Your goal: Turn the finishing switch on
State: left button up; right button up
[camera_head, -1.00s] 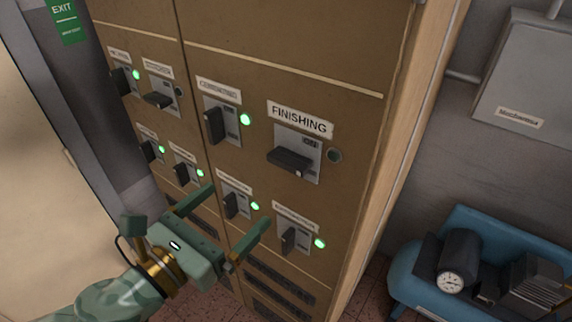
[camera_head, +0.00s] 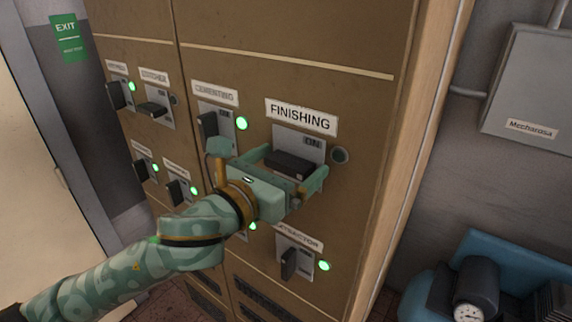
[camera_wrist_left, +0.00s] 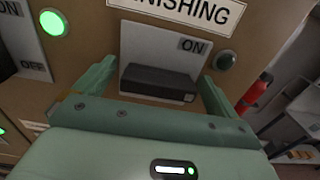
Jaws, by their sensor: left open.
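The finishing switch (camera_head: 289,164) is a dark lever handle on a grey plate under the FINISHING label (camera_head: 301,117). The handle lies horizontal, with ON marked at the plate's upper right. The round lamp (camera_head: 340,155) beside it is dark. My left gripper (camera_head: 295,168) is open, with one finger on each side of the handle. In the left wrist view the switch handle (camera_wrist_left: 158,84) sits between the two spread fingers (camera_wrist_left: 155,82), with gaps visible at both sides. I cannot tell whether either finger touches it. My right gripper is not in view.
Other labelled switches share the brown cabinet (camera_head: 300,30); the cementing switch (camera_head: 209,128) is close left, its lamp (camera_head: 242,124) green. The stitcher switch (camera_head: 153,108) is horizontal with a dark lamp. A blue compressor (camera_head: 500,250) stands at lower right.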

pick_arm(q)
jog(key=shift+d, duration=0.1)
jog(key=c, duration=1)
